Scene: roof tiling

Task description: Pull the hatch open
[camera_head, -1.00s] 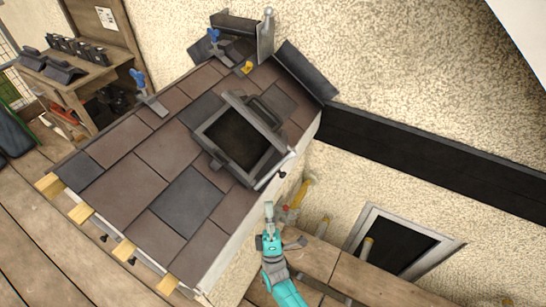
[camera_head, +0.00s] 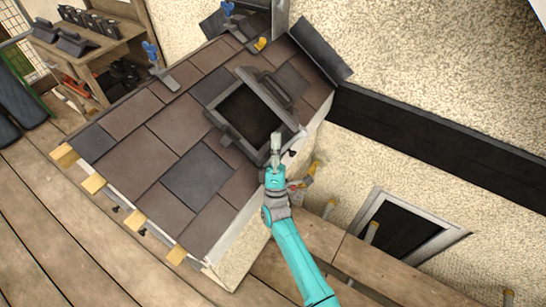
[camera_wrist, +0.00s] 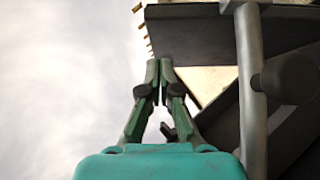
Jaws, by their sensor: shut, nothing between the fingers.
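The hatch is set in the tiled roof, with a dark square opening inside a grey frame (camera_head: 222,124). Its grey lid (camera_head: 262,97) stands raised along the upper right side of the opening, seen nearly edge-on. A dark handle (camera_head: 279,90) is on the lid's outer side. My gripper (camera_head: 275,137) is shut and empty at the lid's near right end; whether it touches cannot be told. In the wrist view my fingertips (camera_wrist: 159,66) are together, left of a grey bar and a dark rounded part that look like pieces of the hatch.
Roof tiles (camera_head: 197,178) surround the hatch, with a blue-handled clamp (camera_head: 152,55) at the left edge. The rough wall (camera_head: 430,60) and a dark band (camera_head: 430,145) close off the right. A tool bench (camera_head: 95,45) stands at the back left. Wooden decking (camera_head: 60,230) lies in front.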

